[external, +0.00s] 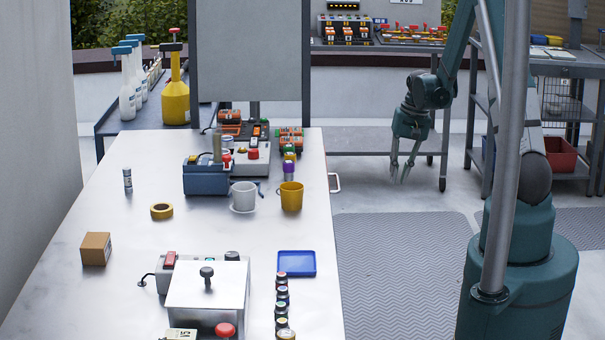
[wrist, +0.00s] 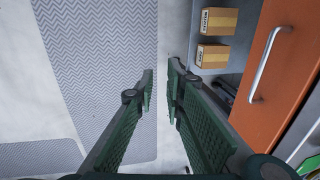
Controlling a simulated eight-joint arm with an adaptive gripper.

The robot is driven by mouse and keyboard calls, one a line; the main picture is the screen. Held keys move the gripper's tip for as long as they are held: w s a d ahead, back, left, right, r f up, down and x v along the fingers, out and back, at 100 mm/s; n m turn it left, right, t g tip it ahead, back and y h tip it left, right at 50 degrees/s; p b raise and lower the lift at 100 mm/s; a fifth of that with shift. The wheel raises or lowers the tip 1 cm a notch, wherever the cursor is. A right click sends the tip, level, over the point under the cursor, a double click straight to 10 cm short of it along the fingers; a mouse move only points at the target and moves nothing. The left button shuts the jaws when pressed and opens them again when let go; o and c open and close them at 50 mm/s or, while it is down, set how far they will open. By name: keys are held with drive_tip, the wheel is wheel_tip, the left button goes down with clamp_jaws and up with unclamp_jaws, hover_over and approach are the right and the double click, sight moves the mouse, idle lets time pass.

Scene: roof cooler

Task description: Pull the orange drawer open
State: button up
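The orange drawer front (wrist: 282,62) fills the right side of the wrist view, with a long silver bar handle (wrist: 263,75) on it. In the external view a pale handle (external: 334,183) sticks out from the table's right side; the orange front is hidden there. My gripper (external: 399,178) hangs over the floor to the right of the table, fingers pointing down. In the wrist view my gripper (wrist: 161,72) shows a gap between its fingertips and nothing in it. It is to the left of the handle and apart from it.
Two cardboard boxes (wrist: 212,54) sit on a grey surface beside the drawer. The table top (external: 110,240) holds cups, a tape roll, a blue tray (external: 296,263) and a metal box.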

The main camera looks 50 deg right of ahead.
drive_tip(key=shift+c, duration=0.5)
clamp_jaws()
drive_tip(key=shift+o, duration=0.5)
unclamp_jaws()
drive_tip(key=shift+r, duration=0.15)
wheel_tip(320, 180, up, 12)
drive_tip(key=s+d, duration=0.1)
drive_tip(key=shift+s+d+f, duration=0.2)
drive_tip(key=shift+s+d, duration=0.1)
